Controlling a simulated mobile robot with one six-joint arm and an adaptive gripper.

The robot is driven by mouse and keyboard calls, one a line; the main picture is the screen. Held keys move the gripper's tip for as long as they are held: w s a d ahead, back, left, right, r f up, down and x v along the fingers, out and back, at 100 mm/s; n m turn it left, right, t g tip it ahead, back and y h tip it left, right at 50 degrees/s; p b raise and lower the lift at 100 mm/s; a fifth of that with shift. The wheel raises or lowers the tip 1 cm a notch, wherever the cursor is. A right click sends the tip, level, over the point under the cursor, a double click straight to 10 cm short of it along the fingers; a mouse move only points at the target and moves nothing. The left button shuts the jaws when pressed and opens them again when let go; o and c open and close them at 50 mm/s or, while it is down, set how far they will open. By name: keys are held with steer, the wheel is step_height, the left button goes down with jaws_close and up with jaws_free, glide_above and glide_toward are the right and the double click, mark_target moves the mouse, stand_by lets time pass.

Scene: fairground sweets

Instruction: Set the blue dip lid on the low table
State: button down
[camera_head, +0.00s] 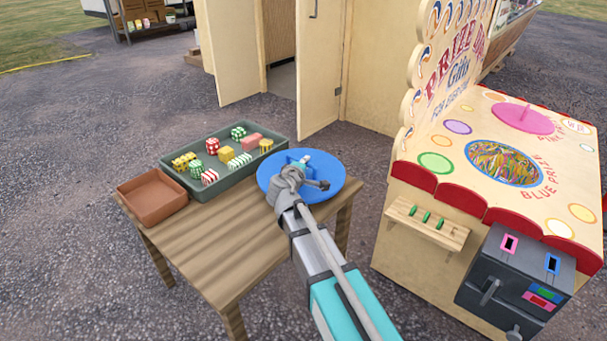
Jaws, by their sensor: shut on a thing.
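The blue dip lid (333,181) is a flat blue disc that shows over the far right end of the low wooden table (225,255). My gripper (299,168) is above its middle and shut on its raised centre part, which is mostly hidden by the gripper. The lid looks about level. Its right rim reaches past the table's edge in the picture. I cannot tell whether it touches the table or hangs just above it.
A green tray (170,171) of several sweets and an empty brown tray (138,203) fill the table's far and left parts. The near tabletop is clear. The prize booth (412,165) on the right has an open blue-rimmed tub (503,163) and a pink lid (522,119).

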steer(key=shift+f+b, duration=1.3)
steer(key=shift+f, duration=0.3)
steer(key=shift+f, duration=0.1)
steer(key=c, duration=0.6)
jaws_free()
steer(key=shift+c, duration=0.2)
steer(key=shift+s+r, duration=0.1)
steer(key=shift+r, duration=0.1)
steer(key=p+v, duration=0.2)
steer(key=v, duration=0.9)
steer(key=shift+s+a, duration=0.1)
steer(key=shift+s, duration=0.25)
